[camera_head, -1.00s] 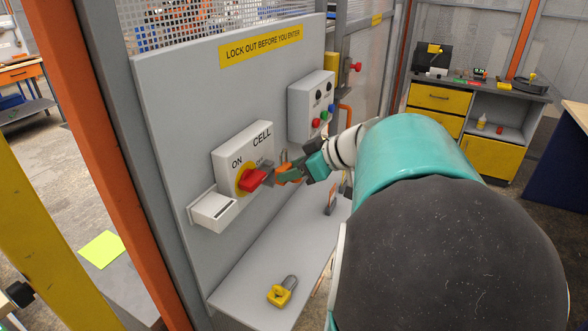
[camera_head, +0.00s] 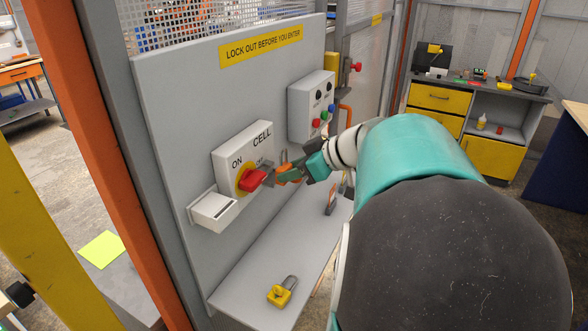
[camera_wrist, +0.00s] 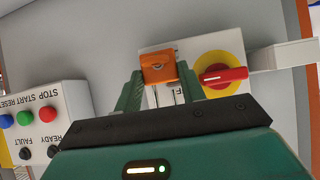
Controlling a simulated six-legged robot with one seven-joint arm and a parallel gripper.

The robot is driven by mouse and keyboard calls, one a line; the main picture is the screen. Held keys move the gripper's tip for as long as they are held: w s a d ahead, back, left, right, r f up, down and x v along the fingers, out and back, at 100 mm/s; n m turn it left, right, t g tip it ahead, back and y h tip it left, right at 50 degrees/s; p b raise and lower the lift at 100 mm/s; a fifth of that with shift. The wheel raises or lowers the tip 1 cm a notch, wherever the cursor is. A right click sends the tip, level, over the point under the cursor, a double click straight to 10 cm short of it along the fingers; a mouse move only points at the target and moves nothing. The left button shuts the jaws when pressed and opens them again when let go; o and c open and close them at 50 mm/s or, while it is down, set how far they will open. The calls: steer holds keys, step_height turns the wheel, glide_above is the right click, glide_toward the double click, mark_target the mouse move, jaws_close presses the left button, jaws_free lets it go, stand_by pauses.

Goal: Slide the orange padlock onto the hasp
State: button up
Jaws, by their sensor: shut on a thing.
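My gripper (camera_head: 284,172) is shut on the orange padlock (camera_wrist: 158,67), which sits between the two green fingers in the wrist view. The padlock shows only in part in the head view (camera_head: 290,176), just right of the red switch handle (camera_head: 252,179). The handle sits on a yellow disc on the white CELL switch box (camera_head: 228,150). In the wrist view the red handle (camera_wrist: 224,76) lies right of the padlock, apart from it. The padlock is in front of the box face. I cannot make out the hasp, or whether the shackle touches it.
A yellow padlock (camera_head: 280,293) lies on the grey shelf (camera_head: 250,275) below. A white slotted holder (camera_head: 213,210) juts out left of the switch. A control box with coloured buttons (camera_head: 311,105) is mounted to the right, close to my wrist.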

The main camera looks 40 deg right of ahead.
steer(key=shift+w+a, duration=0.2)
steer(key=shift+w, duration=0.4)
steer(key=shift+w+a, duration=0.2)
steer(key=shift+w, duration=0.35)
steer(key=o, duration=1.1)
steer(key=shift+c, duration=0.2)
steer(key=shift+s+r, duration=0.1)
steer(key=v, duration=1.3)
steer(key=shift+s+r, duration=0.15)
steer(key=shift+r, duration=0.05)
